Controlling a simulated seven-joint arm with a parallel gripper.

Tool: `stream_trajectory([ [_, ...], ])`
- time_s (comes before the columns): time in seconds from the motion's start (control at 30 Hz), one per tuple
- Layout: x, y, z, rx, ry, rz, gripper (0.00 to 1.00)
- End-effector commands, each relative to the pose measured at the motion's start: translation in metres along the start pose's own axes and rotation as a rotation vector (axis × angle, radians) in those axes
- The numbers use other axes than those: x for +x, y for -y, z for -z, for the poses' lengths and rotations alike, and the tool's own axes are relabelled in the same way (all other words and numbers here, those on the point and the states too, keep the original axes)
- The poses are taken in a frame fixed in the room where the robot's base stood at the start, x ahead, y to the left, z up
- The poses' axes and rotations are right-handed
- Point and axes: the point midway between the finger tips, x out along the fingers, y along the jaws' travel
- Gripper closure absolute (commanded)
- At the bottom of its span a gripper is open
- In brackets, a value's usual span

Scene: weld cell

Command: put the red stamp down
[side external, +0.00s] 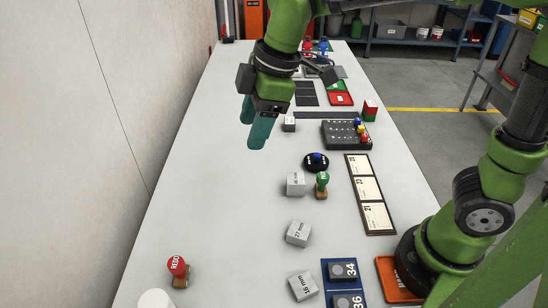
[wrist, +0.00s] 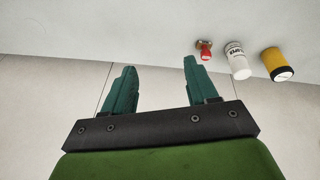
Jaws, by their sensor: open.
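The red stamp (side external: 178,267), with a red knob marked "REDO" on a brown base, stands upright on the white table at the lower left of the side external view. It also shows small in the wrist view (wrist: 204,52), beyond the right fingertip. My gripper (side external: 255,134) is in the air over the far left part of the table, well away from the stamp. Its teal fingers are apart in the wrist view (wrist: 160,63), with nothing between them.
A white container (wrist: 237,61) and a yellow one (wrist: 278,64) stand near the red stamp. A green stamp (side external: 322,184), grey blocks (side external: 299,233), a dark round pad (side external: 316,161) and a card strip (side external: 370,195) occupy the table's middle and right. The left table strip (side external: 195,200) is clear.

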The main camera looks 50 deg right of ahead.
Motion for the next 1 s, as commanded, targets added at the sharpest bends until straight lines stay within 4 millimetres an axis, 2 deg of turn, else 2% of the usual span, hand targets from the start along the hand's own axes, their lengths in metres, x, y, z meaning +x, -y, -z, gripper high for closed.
stream_trajectory([
  [0.03, -0.016, -0.003, -0.025, 0.160, -0.036, -0.033, 0.42],
  [0.2, -0.043, 0.003, -0.098, 0.711, -0.172, -0.108, 0.42],
  [0.3, -0.049, 0.011, -0.131, 0.982, -0.255, -0.134, 0.42],
  [0.4, -0.048, 0.019, -0.154, 1.180, -0.322, -0.146, 0.42],
  [0.5, -0.046, 0.024, -0.166, 1.300, -0.365, -0.149, 0.42],
  [0.6, -0.045, 0.026, -0.171, 1.350, -0.383, -0.150, 0.42],
  [1.0, -0.045, 0.026, -0.171, 1.355, -0.383, -0.148, 0.42],
])
